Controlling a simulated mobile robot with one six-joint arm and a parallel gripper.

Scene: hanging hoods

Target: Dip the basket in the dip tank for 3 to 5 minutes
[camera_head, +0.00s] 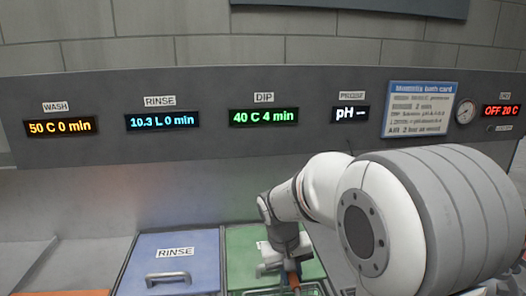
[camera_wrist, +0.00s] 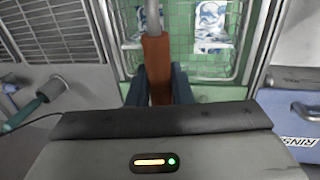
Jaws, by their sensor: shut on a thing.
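My gripper (camera_head: 290,272) is over the green dip tank (camera_head: 243,243) in the head view. In the wrist view my gripper (camera_wrist: 159,88) is shut on the brown grip of the basket's handle (camera_wrist: 156,60). The wire basket (camera_wrist: 240,70) shows below and ahead, with blue-and-white pieces (camera_wrist: 211,25) in it. Green shows through its mesh, so it is within the dip tank's opening; how deep it sits I cannot tell. The dip display (camera_head: 263,117) reads 40 C 4 min.
The rinse tank's blue lid (camera_head: 170,265) with a handle is left of the dip tank. Displays read wash (camera_head: 60,126) 50 C 0 min, rinse (camera_head: 162,120) 10.3 L 0 min, and pH (camera_head: 350,114) dashes. A card (camera_head: 419,108) and gauge (camera_head: 465,112) are at right.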

